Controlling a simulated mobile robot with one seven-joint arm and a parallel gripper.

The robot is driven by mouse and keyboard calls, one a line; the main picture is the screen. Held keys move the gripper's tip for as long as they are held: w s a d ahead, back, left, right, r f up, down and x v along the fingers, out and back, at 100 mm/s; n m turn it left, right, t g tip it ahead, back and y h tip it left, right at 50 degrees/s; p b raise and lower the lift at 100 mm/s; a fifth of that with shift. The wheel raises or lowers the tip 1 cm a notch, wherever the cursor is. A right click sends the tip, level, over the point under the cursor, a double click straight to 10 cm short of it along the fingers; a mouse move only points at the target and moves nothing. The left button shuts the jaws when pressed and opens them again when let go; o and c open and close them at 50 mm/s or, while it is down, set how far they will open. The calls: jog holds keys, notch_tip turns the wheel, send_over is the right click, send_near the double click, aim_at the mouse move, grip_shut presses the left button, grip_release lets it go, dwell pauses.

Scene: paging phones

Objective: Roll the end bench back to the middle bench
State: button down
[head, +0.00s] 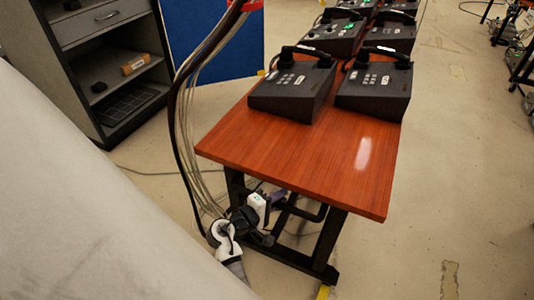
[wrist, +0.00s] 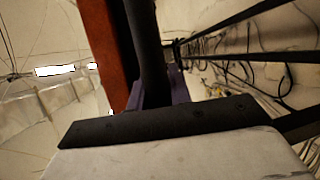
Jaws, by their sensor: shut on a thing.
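The end bench (head: 300,150) has a red-brown wooden top on a black metal frame and fills the middle of the head view. Two dark paging phones stand near its far side, a left one (head: 293,88) and a right one (head: 375,85). My gripper (head: 279,198) is low under the bench's near left side, with purple fingers. It is shut on a black bar of the bench frame, which runs up through the wrist view (wrist: 143,45) beside the red-brown bench edge (wrist: 105,55). Whether the end bench touches the middle bench is hidden behind the phones.
More phones (head: 335,32) stand in a row beyond. A grey shelf unit (head: 110,70) and a blue panel (head: 215,40) stand at the back left. Hanging cables (head: 185,110) pass left of the bench.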

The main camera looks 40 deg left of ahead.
jog(key=w+a+b, duration=0.1)
jog(key=w+a, duration=0.1)
jog(key=w, duration=1)
jog(key=shift+a+r+b, duration=0.15)
jog(key=shift+a+b, duration=0.15)
jog(key=shift+b, duration=0.05)
jog(key=shift+w, duration=0.1)
jog(key=c, duration=1.3)
grip_release()
jog(key=b+v, duration=0.1)
jog(key=v, duration=1.3)
jog(key=shift+b, duration=0.3)
